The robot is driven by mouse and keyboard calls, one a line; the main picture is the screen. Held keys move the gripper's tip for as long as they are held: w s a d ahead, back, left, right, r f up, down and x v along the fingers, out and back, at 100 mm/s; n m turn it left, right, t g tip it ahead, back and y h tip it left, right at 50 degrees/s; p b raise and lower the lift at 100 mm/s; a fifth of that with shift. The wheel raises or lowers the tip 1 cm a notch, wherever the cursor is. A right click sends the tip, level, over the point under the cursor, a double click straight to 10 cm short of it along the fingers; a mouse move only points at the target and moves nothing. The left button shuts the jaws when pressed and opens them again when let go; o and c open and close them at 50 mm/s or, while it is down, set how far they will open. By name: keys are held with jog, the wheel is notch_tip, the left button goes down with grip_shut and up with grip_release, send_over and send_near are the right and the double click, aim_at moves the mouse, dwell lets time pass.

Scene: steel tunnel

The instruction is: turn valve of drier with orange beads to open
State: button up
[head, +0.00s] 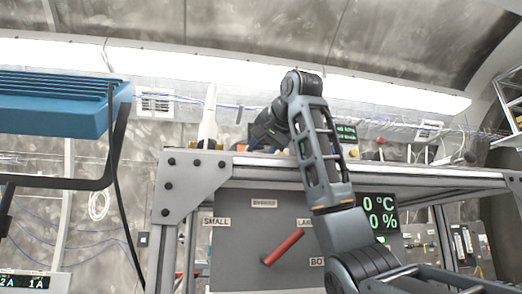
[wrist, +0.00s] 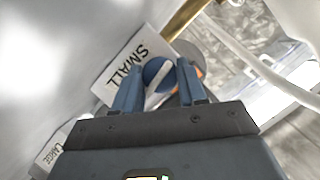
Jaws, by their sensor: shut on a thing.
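In the wrist view my gripper (wrist: 158,68) is shut on a round blue valve knob (wrist: 154,67) with a white bar across its face. One finger is on each side of the knob. A white label reading SMALL (wrist: 124,67) is beside the knob. A bit of orange (wrist: 199,70) shows behind the right finger, next to a grey round part (wrist: 187,48); I cannot tell whether it is beads. In the head view my gripper (head: 262,134) is at the top edge of the bench frame, and the knob is not visible there.
A grey panel carries a red lever (head: 282,246) and labels, including SMALL (head: 216,222) and BYPASS (head: 264,203). A white bottle-like object (head: 208,118) stands left of my gripper. A blue ribbed unit (head: 60,100) is at left. A brass pipe (wrist: 186,16) and a pale tube (wrist: 250,62) are near the knob.

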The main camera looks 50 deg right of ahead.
jog(key=n+g+h, duration=0.1)
jog(key=n, duration=0.1)
jog(key=shift+n, duration=0.4)
jog(key=n+h, duration=0.1)
jog(key=n+g, duration=0.1)
jog(key=shift+w+a+n+h, duration=0.1)
jog(key=shift+a+n+h, duration=0.05)
jog(key=shift+n+h, duration=0.2)
jog(key=n+g+h, duration=0.1)
jog(key=n+h, duration=0.1)
jog(key=n, duration=0.1)
jog(key=shift+g, duration=0.3)
jog(key=shift+w+a+n+h, duration=0.15)
jog(key=shift+n+h, duration=0.6)
jog(key=shift+n, duration=0.5)
jog(key=shift+b, duration=0.3)
jog(key=o, duration=0.8)
